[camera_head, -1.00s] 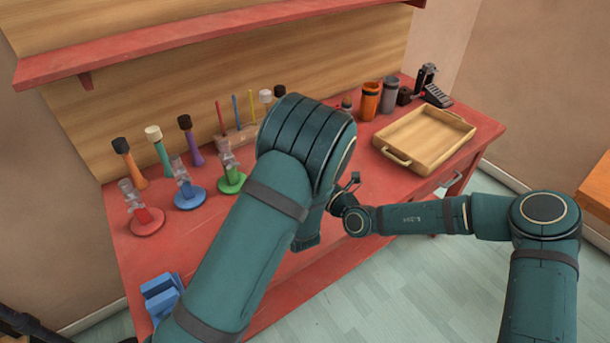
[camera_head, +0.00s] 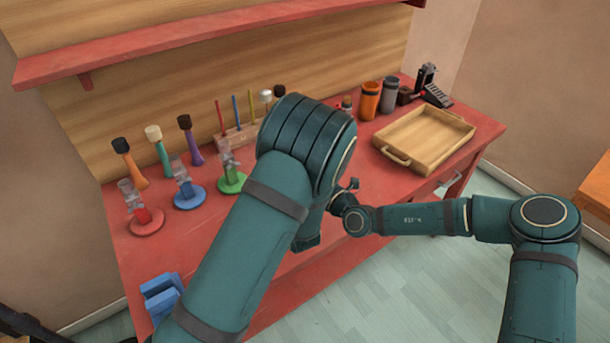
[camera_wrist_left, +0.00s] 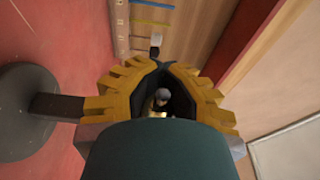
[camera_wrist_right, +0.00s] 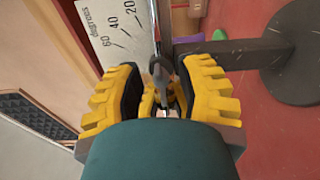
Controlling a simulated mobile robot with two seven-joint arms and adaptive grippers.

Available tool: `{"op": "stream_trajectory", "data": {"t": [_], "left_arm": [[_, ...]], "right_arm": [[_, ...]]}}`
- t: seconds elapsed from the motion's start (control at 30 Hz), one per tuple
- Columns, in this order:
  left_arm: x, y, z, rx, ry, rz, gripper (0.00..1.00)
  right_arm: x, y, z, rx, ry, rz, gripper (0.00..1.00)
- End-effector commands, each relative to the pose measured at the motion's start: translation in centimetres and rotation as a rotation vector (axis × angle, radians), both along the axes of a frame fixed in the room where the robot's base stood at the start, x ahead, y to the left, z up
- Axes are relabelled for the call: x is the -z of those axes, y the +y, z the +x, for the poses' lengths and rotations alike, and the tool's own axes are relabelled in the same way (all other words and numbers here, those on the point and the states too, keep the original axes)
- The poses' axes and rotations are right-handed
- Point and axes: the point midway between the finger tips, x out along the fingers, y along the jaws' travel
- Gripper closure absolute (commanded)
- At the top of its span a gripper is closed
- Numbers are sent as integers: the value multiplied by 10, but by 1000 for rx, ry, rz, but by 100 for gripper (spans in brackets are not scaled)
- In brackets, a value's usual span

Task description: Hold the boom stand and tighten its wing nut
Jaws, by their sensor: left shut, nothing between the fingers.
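The boom stand shows as a dark round base (camera_wrist_left: 28,110) and short dark post at the left of the left wrist view. Its base (camera_wrist_right: 300,55) is at the right of the right wrist view, with a dark post running to my right gripper (camera_wrist_right: 160,75). That gripper's yellow fingers are apart. A thin metal rod and a dark clamp-like part lie in the gap; I cannot tell whether this is the wing nut. My left gripper (camera_wrist_left: 165,68) is shut, its fingertips converging beside the post. In the head view my left arm hides the stand.
A white card (camera_wrist_right: 115,30) marked in degrees stands behind the rod. On the red bench (camera_head: 250,285) are a wooden tray (camera_head: 425,135), orange cup (camera_head: 369,100), grey cup (camera_head: 389,95), coloured mallets, clear-topped stands and blue blocks (camera_head: 160,295). A shelf (camera_head: 200,33) runs above.

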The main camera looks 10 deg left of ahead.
Motion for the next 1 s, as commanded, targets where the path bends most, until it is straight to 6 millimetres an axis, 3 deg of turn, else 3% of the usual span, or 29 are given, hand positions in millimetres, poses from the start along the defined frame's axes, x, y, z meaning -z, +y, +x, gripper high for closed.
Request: {"op": "stream_trajectory", "data": {"t": [0.27,0.7,1.0], "left_arm": [[0,1,0,-1,1,1,100],[0,1,0,-3,0,0,100],[0,1,0,-3,-1,1,100]], "right_arm": [[0,-10,-7,0,0,-3,64],[0,-76,-58,1,1,-2,64],[0,-95,-73,0,0,0,64]]}}
